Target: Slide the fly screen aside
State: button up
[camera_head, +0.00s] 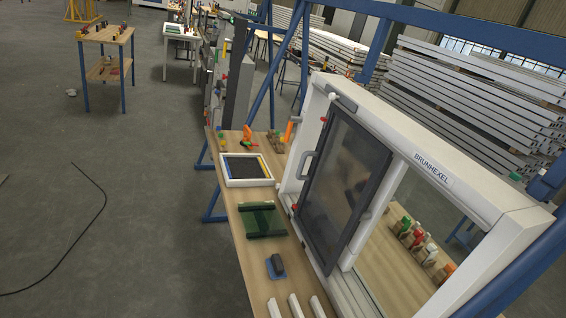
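The fly screen (343,190) is a dark grey mesh panel with a dark frame. It stands upright in the left half of a white window frame (482,198) labelled BRUNHEXEL. A grey bar handle (306,165) sits on its left edge, and small grey fittings show at its right edge. The right half of the window frame is open, and the workbench shows through it. My gripper is not in view, so nothing shows between it and the screen.
Coloured clamps stand behind the opening. Blue beams flank the window.

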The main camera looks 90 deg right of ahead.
aim_at(348, 164)
jog(key=z, duration=2.45)
jog(key=j+z, duration=0.1)
jog(key=j, duration=1.8)
jog(key=i+j, duration=0.4)
jog(key=i+j+z, duration=0.15)
jog(key=i+j, duration=0.3)
jog(key=j, duration=0.15)
jog(key=i+l, duration=0.4)
jog(key=i, duration=0.2)
